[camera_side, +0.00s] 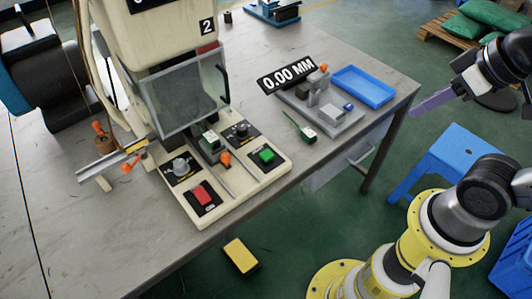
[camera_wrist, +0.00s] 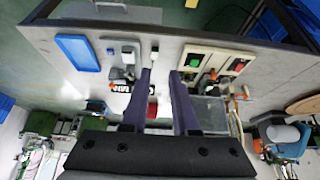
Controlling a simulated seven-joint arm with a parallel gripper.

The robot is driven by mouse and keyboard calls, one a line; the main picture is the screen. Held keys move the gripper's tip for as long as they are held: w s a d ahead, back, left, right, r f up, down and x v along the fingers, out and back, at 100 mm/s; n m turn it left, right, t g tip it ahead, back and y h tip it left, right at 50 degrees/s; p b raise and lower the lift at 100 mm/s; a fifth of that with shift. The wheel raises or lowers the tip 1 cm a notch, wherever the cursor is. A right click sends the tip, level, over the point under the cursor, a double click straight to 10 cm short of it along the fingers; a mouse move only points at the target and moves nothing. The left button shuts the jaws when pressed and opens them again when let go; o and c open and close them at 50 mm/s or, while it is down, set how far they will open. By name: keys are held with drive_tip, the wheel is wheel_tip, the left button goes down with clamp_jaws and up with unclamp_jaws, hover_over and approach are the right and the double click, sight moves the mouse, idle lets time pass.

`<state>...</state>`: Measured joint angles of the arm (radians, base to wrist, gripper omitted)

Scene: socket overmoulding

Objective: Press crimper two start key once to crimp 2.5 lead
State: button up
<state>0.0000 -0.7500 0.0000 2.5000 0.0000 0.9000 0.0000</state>
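Crimper two (camera_side: 175,55) is the cream machine marked "2", with a clear guard over its front. Its base carries a green key (camera_side: 267,155) and a red key (camera_side: 202,195); the green key also shows in the wrist view (camera_wrist: 221,59). My gripper (camera_side: 420,108) hangs in the air at the right, far from the keys. In the wrist view its purple fingers (camera_wrist: 162,74) are apart with nothing between them.
A gauge fixture (camera_side: 335,118) reading 0.00 MM and a blue tray (camera_side: 363,86) stand at the table's right end. A green-handled tool (camera_side: 303,130) lies between fixture and crimper. A blue stool (camera_side: 455,150) stands beyond the table. The crimper's guard overhangs its base.

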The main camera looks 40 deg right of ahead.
clamp_jaws()
idle(1.4)
